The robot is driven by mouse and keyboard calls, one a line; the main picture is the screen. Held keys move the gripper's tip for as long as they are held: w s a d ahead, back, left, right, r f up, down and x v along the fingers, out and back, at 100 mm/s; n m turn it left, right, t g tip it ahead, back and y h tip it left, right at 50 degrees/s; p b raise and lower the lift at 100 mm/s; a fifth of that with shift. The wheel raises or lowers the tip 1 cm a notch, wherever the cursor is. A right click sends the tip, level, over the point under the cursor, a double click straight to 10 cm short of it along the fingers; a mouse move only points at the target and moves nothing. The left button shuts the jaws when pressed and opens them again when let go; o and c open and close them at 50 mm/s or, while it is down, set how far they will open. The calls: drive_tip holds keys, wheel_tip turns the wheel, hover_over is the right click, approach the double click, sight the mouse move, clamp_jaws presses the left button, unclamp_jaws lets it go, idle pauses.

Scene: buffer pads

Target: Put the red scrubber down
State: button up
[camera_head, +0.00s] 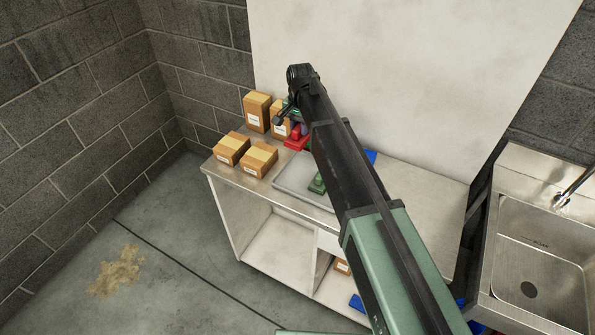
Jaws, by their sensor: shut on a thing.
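The red scrubber (297,138) shows as a small red shape at the back left of the counter, right under the end of my arm. My gripper (298,127) is at the arm's far end, mostly hidden by the wrist and the dark arm link. It is shut on the red scrubber. I cannot tell whether the scrubber touches the counter or hangs just above it.
Several cardboard boxes (257,158) stand close by on the left of the steel counter (421,200). A grey tray (292,179), a green scrubber (317,184) and a blue item (371,156) lie further right. A sink (540,245) stands at the right.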

wheel_tip(320, 180, down, 17)
drive_tip(key=b, duration=1.4)
drive_tip(key=shift+w+a+r, duration=0.1)
drive_tip(key=shift+r, duration=0.25)
drive_tip(key=shift+f, duration=0.2)
drive_tip(key=o, duration=0.8)
drive_tip(key=shift+o, duration=0.2)
wheel_tip(320, 180, up, 13)
drive_tip(key=p, duration=1.2)
drive_tip(key=shift+f, duration=0.25)
